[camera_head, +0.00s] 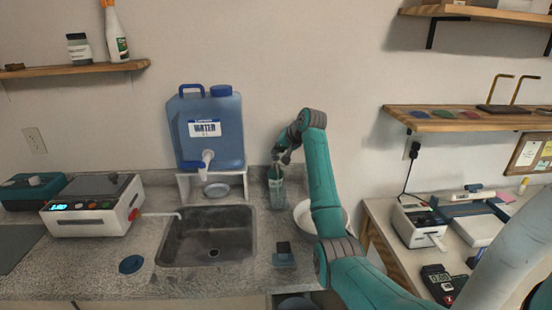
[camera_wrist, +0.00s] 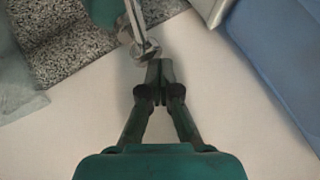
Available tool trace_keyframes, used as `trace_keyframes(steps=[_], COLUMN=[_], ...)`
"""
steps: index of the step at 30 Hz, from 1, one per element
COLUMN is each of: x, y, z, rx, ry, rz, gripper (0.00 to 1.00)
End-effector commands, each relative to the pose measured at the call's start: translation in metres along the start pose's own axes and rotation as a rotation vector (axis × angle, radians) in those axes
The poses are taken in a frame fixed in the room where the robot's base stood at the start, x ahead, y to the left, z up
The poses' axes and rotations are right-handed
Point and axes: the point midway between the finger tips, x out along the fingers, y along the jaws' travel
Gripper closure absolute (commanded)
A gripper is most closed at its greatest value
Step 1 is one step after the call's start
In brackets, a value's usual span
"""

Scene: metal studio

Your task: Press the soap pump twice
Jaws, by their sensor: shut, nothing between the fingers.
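The soap bottle (camera_head: 276,194) is a clear, teal-tinted pump bottle standing upright on the counter, right of the sink. Its metal pump (camera_wrist: 142,42) shows at the top middle of the wrist view, just beyond the fingertips. A teal part of the bottle (camera_wrist: 104,10) shows at the upper edge there. My gripper (camera_wrist: 160,72) is shut and empty, with its fingertips together close to the pump head. In the head view my gripper (camera_head: 279,169) is just above the bottle's top and hides part of the pump. I cannot tell whether it touches.
A blue water jug (camera_head: 212,132) on a white stand is left of the bottle; it also shows at the right of the wrist view (camera_wrist: 270,50). The sink (camera_head: 209,236) is in front. A white bowl (camera_head: 303,217) sits right of the bottle, partly behind my arm.

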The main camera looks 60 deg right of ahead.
Motion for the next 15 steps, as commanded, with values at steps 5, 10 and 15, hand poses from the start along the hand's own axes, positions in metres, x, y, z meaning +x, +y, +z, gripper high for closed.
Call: trace_keyframes(steps=[5, 10, 15], x=[-0.0019, -0.0036, -0.0040], y=[-0.0014, -0.0028, -0.0031], z=[-0.0005, -0.0017, -0.0021], rx=[0.001, 0.001, 0.001], ry=[-0.006, -0.006, -0.005], rz=[0.002, 0.002, 0.002], gripper=[1.00, 1.00, 1.00])
